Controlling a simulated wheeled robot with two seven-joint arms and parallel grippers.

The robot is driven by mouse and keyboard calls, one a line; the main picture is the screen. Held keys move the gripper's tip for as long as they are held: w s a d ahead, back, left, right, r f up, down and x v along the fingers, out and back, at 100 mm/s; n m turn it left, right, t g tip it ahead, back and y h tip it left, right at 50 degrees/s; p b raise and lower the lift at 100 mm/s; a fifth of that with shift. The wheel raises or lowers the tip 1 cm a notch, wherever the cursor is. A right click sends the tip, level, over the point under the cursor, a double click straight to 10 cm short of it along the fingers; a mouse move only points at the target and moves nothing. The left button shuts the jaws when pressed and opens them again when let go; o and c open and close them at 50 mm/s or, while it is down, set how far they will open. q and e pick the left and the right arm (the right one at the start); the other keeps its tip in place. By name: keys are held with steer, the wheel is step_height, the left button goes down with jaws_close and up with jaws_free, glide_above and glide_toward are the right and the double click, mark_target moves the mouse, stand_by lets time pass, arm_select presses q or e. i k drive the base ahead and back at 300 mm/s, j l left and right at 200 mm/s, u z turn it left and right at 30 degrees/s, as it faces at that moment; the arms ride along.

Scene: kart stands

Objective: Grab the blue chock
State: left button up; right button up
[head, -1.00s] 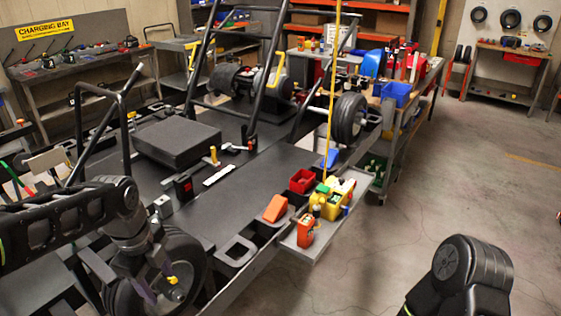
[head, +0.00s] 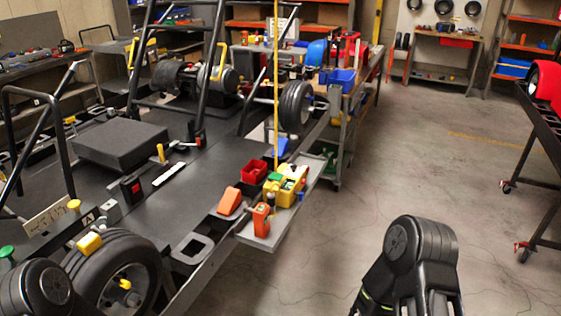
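A blue wedge-shaped block (head: 283,146), which looks like the blue chock, sits at the kart's side, just in front of the far black wheel (head: 297,107). The thin yellow upright crosses close to it, and its lower part is partly hidden behind the red bin. An orange wedge (head: 230,201) lies nearer, on the kart's side. Only dark rounded links of my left arm show at the lower left corner and of my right arm at the lower right. Neither gripper's fingers show, and both arms are well short of the blue block.
A grey side tray (head: 262,240) holds a yellow caddy (head: 287,192) and an orange device (head: 261,219). A red bin (head: 254,171) stands beside them. A near wheel (head: 117,275) is at lower left. Concrete floor (head: 400,160) is open to the right, with a black wheeled rack (head: 545,130) beyond.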

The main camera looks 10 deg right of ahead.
mark_target(282, 143)
steer(key=i+l+z, duration=0.2)
steer(key=i+l, duration=0.25)
steer(key=l, duration=0.4)
steer(key=i+l+z, duration=0.2)
steer(key=i+l, duration=0.35)
steer(key=l, duration=0.2)
steer(key=i+l+z, duration=0.2)
steer(key=i+l, duration=0.35)
steer(key=l, duration=0.1)
